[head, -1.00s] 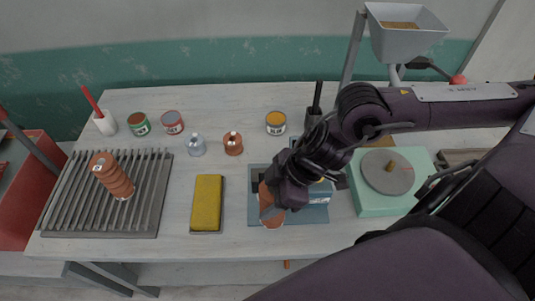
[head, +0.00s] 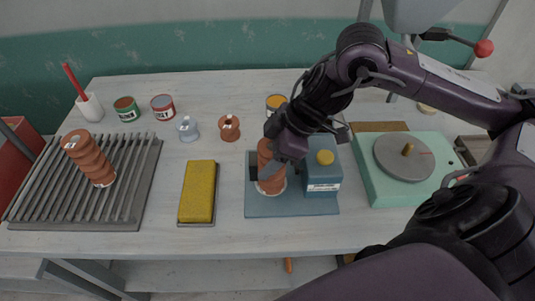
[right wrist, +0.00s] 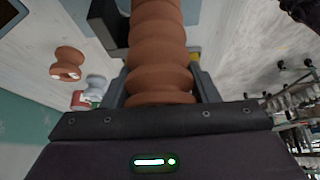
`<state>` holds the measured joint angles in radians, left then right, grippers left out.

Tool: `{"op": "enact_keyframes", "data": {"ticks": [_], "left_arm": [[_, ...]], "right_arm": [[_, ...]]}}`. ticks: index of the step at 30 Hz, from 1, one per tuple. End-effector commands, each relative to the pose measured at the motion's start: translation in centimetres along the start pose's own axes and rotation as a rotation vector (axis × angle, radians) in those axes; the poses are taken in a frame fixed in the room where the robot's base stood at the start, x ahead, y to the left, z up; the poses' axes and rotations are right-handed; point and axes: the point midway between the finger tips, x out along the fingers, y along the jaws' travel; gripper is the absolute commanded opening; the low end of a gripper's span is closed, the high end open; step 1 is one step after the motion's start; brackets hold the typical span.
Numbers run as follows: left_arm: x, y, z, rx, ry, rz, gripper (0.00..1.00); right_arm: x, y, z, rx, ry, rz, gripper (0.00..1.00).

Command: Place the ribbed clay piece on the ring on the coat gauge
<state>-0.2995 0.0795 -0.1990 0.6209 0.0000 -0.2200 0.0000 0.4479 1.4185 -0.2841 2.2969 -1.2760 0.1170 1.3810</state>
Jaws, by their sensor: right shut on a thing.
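The ribbed clay piece (head: 266,157) is brown-orange and stands about upright over the blue coat gauge (head: 290,208). My right gripper (head: 272,165) is shut on it from the right. The piece also shows between the fingers in the right wrist view (right wrist: 158,45). A pale rim of the ring (head: 271,190) shows at the foot of the piece. The piece's lower end is at the ring, but I cannot tell whether it touches. My left gripper is not in view.
Another ribbed clay piece (head: 90,158) leans on a slotted rack (head: 128,190) at the left. A yellow sponge block (head: 198,191) lies left of the gauge. A green turntable unit (head: 385,190) stands right of it. Small spools and tins stand behind.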

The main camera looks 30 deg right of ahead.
Motion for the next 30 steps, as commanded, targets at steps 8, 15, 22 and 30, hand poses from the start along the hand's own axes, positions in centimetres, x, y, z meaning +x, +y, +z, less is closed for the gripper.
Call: {"op": "enact_keyframes", "data": {"ticks": [8,15,22,30], "left_arm": [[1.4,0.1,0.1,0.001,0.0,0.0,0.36],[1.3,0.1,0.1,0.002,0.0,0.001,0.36],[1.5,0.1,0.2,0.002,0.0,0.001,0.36],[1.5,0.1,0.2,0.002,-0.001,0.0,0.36]], "right_arm": [[1.9,2.5,1.0,0.0,0.001,0.001,0.12],[1.8,2.6,1.0,-0.001,0.001,0.001,0.12],[2.1,2.5,1.2,0.0,-0.002,-0.001,0.64],[2.1,2.5,1.2,0.0,-0.002,-0.001,0.76]]}}
